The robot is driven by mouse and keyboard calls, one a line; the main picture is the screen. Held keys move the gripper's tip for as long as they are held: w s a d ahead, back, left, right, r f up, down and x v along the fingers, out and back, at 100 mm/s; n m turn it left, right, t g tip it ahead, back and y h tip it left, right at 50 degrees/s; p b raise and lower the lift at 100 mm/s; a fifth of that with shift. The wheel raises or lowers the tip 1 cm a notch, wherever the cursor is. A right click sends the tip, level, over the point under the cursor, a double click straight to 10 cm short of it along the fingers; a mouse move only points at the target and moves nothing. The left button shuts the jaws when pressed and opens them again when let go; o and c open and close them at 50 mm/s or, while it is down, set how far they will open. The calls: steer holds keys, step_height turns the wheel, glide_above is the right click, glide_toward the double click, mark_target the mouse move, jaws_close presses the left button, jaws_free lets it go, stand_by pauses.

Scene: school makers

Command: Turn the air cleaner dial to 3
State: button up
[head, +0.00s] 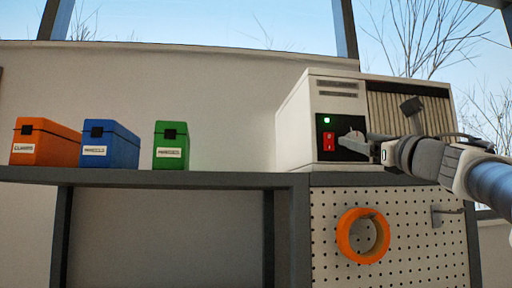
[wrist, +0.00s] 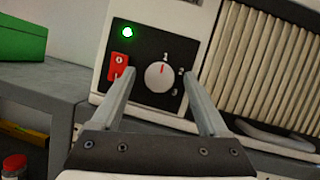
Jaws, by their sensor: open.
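The air cleaner (head: 295,115) is a cream box with a vertical-slat grille and a black control panel (wrist: 145,50), standing on the grey counter. Its white round dial (wrist: 158,78) has a red mark pointing up at 1; 2 and 3 are printed down its right side. A green light (wrist: 127,32) is lit, and a red switch (wrist: 118,67) is left of the dial. My gripper (wrist: 159,73) is open, its fingers on either side of the dial with gaps visible. In the head view my gripper (head: 353,144) is at the panel and largely hides the dial.
Orange (head: 45,143), blue (head: 110,145) and green (head: 171,145) cases stand on the counter (head: 230,181) to the left. An orange ring (head: 346,236) hangs on the pegboard (head: 328,205) below. The counter between the green case and the cleaner is clear.

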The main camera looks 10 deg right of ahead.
steer(key=shift+c, duration=0.3)
jaws_close()
